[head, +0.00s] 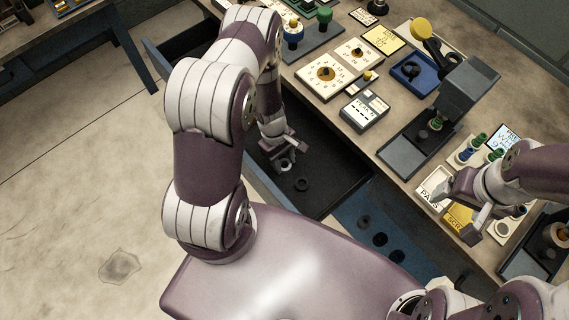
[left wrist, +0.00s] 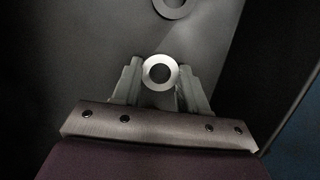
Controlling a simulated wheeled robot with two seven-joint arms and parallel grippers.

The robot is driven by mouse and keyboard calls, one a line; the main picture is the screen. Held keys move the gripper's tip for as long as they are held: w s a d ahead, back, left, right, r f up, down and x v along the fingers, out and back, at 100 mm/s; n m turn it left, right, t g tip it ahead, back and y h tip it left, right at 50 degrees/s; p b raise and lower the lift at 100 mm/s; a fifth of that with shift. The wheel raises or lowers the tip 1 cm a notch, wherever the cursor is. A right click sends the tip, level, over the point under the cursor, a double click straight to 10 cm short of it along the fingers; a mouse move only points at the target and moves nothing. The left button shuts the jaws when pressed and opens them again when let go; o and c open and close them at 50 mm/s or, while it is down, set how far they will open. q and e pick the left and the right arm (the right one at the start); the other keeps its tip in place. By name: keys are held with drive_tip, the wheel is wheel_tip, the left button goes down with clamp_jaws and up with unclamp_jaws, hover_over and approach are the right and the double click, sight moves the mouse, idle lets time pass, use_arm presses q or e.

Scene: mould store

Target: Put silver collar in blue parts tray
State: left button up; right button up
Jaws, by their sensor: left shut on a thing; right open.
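My left gripper (head: 282,158) is shut on the silver collar (head: 285,164), low inside an open dark drawer. In the left wrist view the collar (left wrist: 160,61) shows as a bright ring with a dark hole, between the two fingertips (left wrist: 160,85). The blue parts tray (head: 399,75) sits on the bench top at the upper right, with a dark part in it, well away from the left gripper. My right gripper (head: 469,211) is open over the right part of the bench, near a tray marked PASS; its fingertips are partly hard to make out.
A dark ring (head: 302,184) lies on the drawer floor (head: 335,170), close to the left gripper; it also shows in the left wrist view (left wrist: 172,5). A grey press (head: 465,88) stands beside the blue tray. A white label box (head: 364,110) and a dial board (head: 326,75) lie between drawer and tray.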

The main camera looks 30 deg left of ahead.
sight(284, 163)
use_arm(q)
wheel_tip(284, 163, up, 15)
drive_tip(key=p, duration=0.5)
drive_tip(key=shift+p, duration=0.35)
drive_tip(key=w+d+r+m+g+y, duration=0.2)
drive_tip(key=w+r+m, duration=0.3)
drive_tip(key=w+m, duration=0.5)
drive_tip(key=m+y, duration=0.1)
drive_tip(key=m, duration=0.2)
drive_tip(key=shift+w+d+m, duration=0.2)
drive_tip(key=shift+w+m, duration=0.1)
